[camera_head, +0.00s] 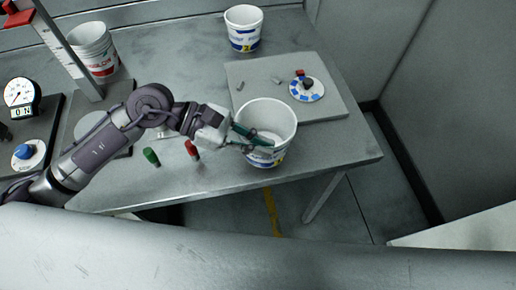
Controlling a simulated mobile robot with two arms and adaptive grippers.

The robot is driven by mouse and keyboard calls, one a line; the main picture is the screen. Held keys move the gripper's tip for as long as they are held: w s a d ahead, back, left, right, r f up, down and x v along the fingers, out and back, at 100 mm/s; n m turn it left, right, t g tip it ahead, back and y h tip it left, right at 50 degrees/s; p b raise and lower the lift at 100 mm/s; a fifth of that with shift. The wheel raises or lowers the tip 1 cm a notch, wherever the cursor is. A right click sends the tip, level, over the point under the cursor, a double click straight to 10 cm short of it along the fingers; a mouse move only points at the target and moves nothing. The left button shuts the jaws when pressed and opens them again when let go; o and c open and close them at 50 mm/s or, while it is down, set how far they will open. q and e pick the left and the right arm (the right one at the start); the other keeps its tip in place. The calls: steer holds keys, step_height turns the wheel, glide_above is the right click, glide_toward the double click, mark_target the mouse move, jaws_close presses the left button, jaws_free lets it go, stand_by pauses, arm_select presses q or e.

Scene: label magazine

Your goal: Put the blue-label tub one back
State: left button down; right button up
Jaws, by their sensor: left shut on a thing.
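A white tub (278,116) with a blue and yellow label stands upright near the front edge of the table. My left gripper (260,138) reaches it from the left, its green fingers at the tub's left wall and inside its mouth. The gripper is shut on this tub. Whether its base touches the table is unclear. A second white tub (243,20), with a blue label and a yellow number, stands upright at the back of the table. My right gripper is out of view.
A grey board (330,108) holds a blue-and-white round dial (307,89) and small parts. White red-label tubs (92,45) are stacked at the back left. A green marker (151,157) and a red one (192,149) stand near the front. A gauge (20,92) is far left.

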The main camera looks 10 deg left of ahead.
mark_target(258, 158)
arm_select(q)
steer(key=shift+w+a+f, duration=0.25)
steer(key=shift+f, duration=0.25)
step_height(258, 158, down, 2)
steer(key=shift+f+p, duration=0.25)
steer(key=shift+p, duration=0.4)
steer(key=shift+f, duration=0.6)
steer(key=c, duration=1.7)
jaws_free()
steer(key=shift+c, duration=0.2)
steer(key=o, duration=0.4)
steer(key=shift+o, duration=0.2)
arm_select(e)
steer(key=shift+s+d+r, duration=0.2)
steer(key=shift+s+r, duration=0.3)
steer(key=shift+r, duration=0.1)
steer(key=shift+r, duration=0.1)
